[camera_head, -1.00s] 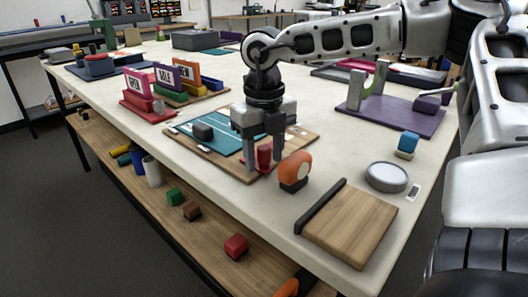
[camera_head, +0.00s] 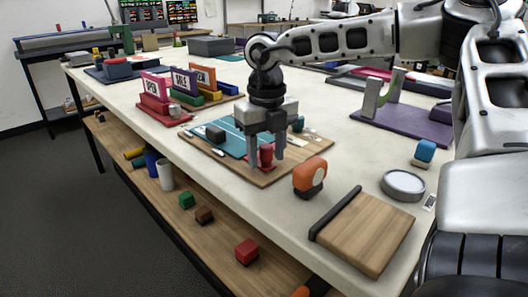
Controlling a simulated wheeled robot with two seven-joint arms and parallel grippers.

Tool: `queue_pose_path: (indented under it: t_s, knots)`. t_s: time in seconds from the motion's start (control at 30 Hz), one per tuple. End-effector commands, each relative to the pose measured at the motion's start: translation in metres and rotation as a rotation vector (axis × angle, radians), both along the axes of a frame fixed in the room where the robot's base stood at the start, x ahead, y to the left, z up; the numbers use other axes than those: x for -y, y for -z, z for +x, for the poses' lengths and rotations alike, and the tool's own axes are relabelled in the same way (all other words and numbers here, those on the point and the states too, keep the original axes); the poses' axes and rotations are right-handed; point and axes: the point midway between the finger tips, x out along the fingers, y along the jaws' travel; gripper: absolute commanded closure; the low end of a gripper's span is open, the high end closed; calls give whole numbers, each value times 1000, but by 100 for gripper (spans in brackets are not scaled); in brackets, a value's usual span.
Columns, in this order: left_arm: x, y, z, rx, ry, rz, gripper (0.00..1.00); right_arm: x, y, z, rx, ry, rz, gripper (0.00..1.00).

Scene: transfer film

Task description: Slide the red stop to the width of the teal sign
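The red stop (camera_head: 267,156) stands on a wooden board (camera_head: 308,150) near its front edge. The teal sign (camera_head: 235,146) lies flat on the same board, to the left of and behind the stop. A dark block (camera_head: 215,134) sits on the teal sign. My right gripper (camera_head: 266,162) points down over the board, with one finger on each side of the red stop, closely against it. The fingers hide part of the stop and the sign's right end, so I cannot tell whether stop and sign touch. My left gripper is not in view.
An orange-and-black object (camera_head: 309,175), a wooden block with a dark edge (camera_head: 365,230) and a round grey dish (camera_head: 403,184) stand right of the board. Upright signs in stands (camera_head: 155,90) are behind left. A purple base (camera_head: 410,120) is behind right.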

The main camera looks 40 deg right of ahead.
Motion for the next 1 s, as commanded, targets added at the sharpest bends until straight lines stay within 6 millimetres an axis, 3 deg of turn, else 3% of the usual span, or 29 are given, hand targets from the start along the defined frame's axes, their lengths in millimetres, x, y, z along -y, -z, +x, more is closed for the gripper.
queue_pose_path:
  t_s: [0.27, 0.43, 1.0]
  knots:
    - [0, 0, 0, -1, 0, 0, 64, -1, 0, 1, 0, -2, 0, 54]
    - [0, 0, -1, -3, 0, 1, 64, -1, -15, 2, 5, -1, -1, 54]
    - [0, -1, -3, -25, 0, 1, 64, -1, -139, 1, 3, 0, -2, 54]
